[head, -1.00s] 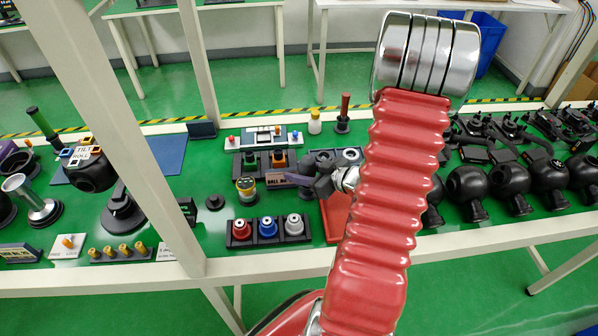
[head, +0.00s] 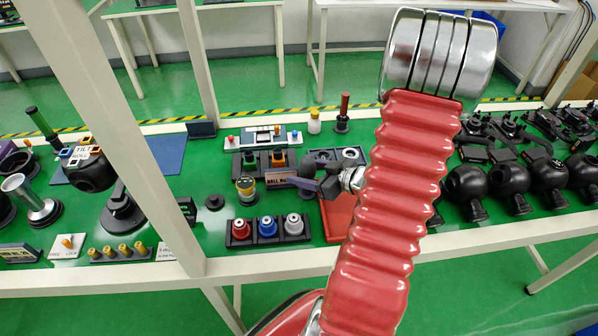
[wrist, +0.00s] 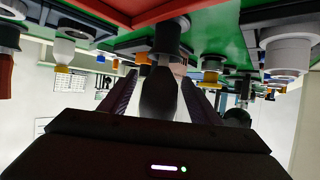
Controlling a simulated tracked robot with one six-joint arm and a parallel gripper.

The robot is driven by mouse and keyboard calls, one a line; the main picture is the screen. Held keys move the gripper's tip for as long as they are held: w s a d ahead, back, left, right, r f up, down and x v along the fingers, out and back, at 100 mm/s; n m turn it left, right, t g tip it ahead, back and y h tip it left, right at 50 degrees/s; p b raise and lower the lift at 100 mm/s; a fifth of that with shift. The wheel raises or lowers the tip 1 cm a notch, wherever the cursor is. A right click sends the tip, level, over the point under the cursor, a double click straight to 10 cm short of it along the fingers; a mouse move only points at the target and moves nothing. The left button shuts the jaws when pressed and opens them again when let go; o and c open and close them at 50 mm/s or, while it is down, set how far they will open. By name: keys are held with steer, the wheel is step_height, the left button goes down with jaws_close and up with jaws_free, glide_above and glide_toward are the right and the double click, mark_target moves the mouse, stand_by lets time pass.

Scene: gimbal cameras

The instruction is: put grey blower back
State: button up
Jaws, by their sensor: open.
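My gripper (head: 299,176) is left of the red arm sleeve in the head view, over the middle of the bench, with its fingers pointing left. The wrist view shows the bench upside down and my gripper (wrist: 159,76) open. A dark, rounded bulb-like object (wrist: 160,98) shows between the spread fingers. It may be the grey blower, but I cannot tell for certain, nor whether the fingers touch it. In the head view my gripper and wrist partly hide a dark tray (head: 361,153) with round pieces behind them.
A black rack (head: 268,242) holding red, blue and grey-white pieces stands near the front edge. A red mat (head: 338,215) lies to its right. A yellow-topped round pot (head: 246,188) is left of my gripper. Several black gimbal heads (head: 466,184) fill the right side.

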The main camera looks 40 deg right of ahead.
steer(key=v, duration=0.9)
steer(key=shift+s, duration=0.3)
steer(key=shift+r, duration=0.1)
stand_by(0.5)
